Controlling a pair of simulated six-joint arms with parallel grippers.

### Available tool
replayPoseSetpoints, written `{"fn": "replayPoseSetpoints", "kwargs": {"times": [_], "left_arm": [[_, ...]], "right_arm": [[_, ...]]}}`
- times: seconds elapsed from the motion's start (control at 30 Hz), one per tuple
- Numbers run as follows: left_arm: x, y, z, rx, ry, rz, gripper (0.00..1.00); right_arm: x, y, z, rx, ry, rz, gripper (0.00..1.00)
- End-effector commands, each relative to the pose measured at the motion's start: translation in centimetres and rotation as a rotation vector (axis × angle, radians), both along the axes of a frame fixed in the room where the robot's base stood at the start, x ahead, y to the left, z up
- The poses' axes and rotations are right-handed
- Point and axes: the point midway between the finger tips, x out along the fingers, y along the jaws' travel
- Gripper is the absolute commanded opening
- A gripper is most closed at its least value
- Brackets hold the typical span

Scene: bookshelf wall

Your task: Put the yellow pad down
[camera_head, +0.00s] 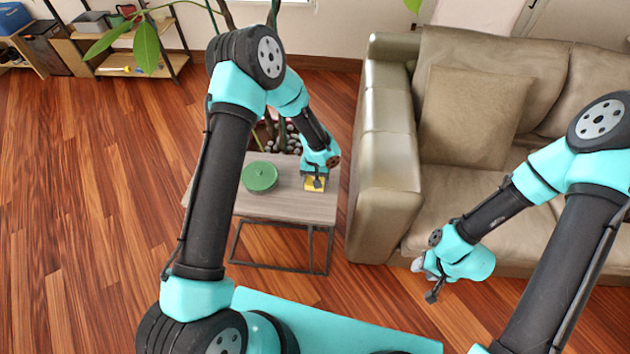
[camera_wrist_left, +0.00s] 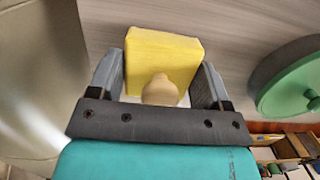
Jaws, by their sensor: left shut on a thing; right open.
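The yellow pad (camera_wrist_left: 160,58) is a block with a pale round knob on its near side, seen between the fingers in the left wrist view. My left gripper (camera_wrist_left: 160,85) is shut on it. In the head view the yellow pad (camera_head: 315,184) shows under my left gripper (camera_head: 313,180), over the right part of the small table (camera_head: 265,208). I cannot tell whether the pad touches the tabletop. My right gripper (camera_head: 426,280) is open and empty, in front of the sofa, away from the table.
A round green lidded dish (camera_head: 260,177) stands on the table left of the pad; it also shows at the right of the left wrist view (camera_wrist_left: 290,80). The beige sofa (camera_head: 385,185) is close to the table's right side. The table's front strip is bare.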

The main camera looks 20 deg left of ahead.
Motion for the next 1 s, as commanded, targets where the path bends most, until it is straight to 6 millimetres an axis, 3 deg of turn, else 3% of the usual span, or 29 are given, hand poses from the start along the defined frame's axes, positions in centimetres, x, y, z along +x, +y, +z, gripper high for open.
{"fn": "replayPoseSetpoints", "kwargs": {"times": [0.13,0.53,0.57,0.6,0.8,1.0], "left_arm": [[0.0,0.0,-1.5,0.000,0.000,0.001,0.49],[0.1,0.0,-1.8,-0.001,-0.002,0.001,0.49],[0.1,0.0,-1.8,-0.001,-0.002,0.001,0.74],[0.1,0.0,-1.8,-0.001,-0.002,0.001,0.78],[0.1,0.0,-1.8,-0.001,-0.002,0.001,0.97],[0.1,0.0,-1.8,-0.001,-0.002,0.001,0.97]], "right_arm": [[0.0,0.0,0.0,0.000,0.000,0.000,0.43],[0.0,0.0,0.0,0.000,0.000,0.000,0.43],[0.0,0.0,0.0,0.000,0.000,0.000,0.43],[0.0,0.0,0.0,0.000,0.000,0.000,0.43],[0.0,0.0,0.0,0.000,0.000,0.000,0.43],[0.0,0.0,0.0,0.000,0.000,0.000,0.43]]}}
